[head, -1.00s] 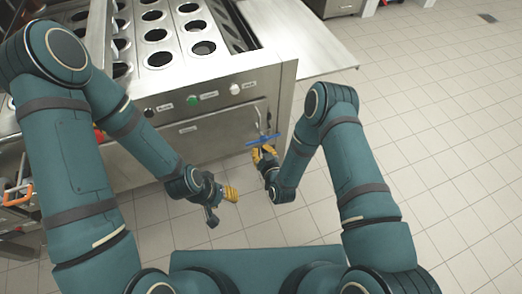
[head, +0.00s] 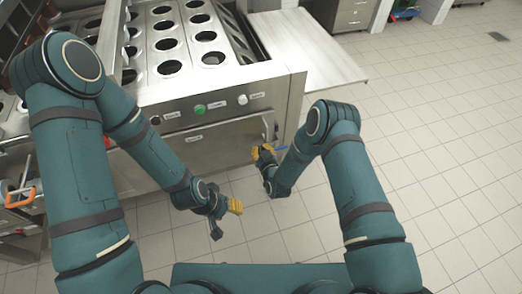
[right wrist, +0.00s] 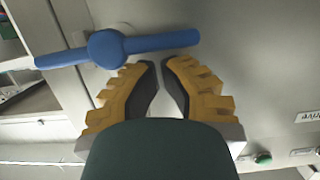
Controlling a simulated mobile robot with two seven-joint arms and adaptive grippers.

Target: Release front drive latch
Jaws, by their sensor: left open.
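The blue latch (right wrist: 104,48), a round hub with a bar through it, sits at the upper left of the right wrist view. In the head view, a short blue part (head: 281,148) shows right of the yellow fingers, low on the machine's front. My right gripper (right wrist: 161,65) has its fingertips just below the bar's right half. A narrow gap shows between the tips, with nothing seen in it. Whether they touch the bar is unclear. My left gripper (head: 226,220) is open and empty over the floor, left of and lower than the right one.
The steel machine (head: 215,142) has several round cup holes on top. Its front carries a green button (head: 200,109) and a white knob (head: 243,99). A steel shelf (head: 310,50) juts out at the right. Tiled floor (head: 440,170) is open to the right.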

